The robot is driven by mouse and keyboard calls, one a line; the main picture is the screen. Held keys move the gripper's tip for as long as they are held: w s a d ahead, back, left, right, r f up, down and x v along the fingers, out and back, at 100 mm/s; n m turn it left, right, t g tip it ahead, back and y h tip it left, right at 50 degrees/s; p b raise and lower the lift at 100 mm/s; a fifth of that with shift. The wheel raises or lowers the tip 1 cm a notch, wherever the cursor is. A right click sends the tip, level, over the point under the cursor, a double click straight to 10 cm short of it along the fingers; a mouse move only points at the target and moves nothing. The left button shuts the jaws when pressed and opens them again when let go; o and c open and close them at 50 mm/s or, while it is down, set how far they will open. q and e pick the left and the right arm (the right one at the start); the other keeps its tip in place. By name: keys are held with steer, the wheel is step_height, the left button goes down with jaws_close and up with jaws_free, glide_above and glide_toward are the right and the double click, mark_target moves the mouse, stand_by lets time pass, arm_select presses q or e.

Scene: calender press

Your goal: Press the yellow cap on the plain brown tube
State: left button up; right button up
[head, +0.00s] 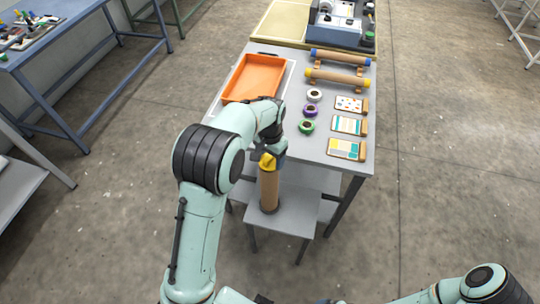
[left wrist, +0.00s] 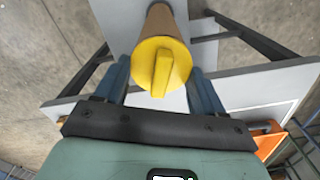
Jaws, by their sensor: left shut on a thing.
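The plain brown tube (head: 269,191) stands upright on a low grey stand (head: 296,212) in front of the table. The yellow cap (head: 267,161) is at the tube's top end. My left gripper (head: 270,154) is shut on the cap from above. In the left wrist view the cap (left wrist: 152,72), with its raised grip bar, lies between the two blue fingers of the gripper (left wrist: 160,74), and the tube (left wrist: 161,19) runs away behind it. How far the cap sits in the tube is hidden. My right arm shows at the lower right, its gripper out of view.
The grey table (head: 336,182) holds an orange tray (head: 254,77), a tube with blue ends (head: 340,58), a tube with yellow ends (head: 337,78), tape rolls (head: 310,110) and patterned cards (head: 347,125). A blue machine (head: 338,30) stands behind.

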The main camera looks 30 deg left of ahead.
arm_select(q)
steer(key=shift+f, duration=0.35)
arm_select(e)
steer(key=shift+s+f, duration=0.1)
stand_by(0.5)
arm_select(q)
steer(key=o, duration=1.1)
steer(key=shift+s, duration=0.1)
steer(key=shift+f, duration=0.1)
steer(key=shift+r+p, duration=0.5)
steer(key=shift+r, duration=0.7)
steer(key=shift+r+p, duration=0.85)
steer(key=shift+r, duration=1.15)
arm_select(e)
steer(key=shift+t, duration=0.3)
steer(key=w+r, duration=0.3)
steer(key=shift+w+r, duration=0.35)
steer(key=shift+r, duration=0.05)
arm_select(q)
jaws_close()
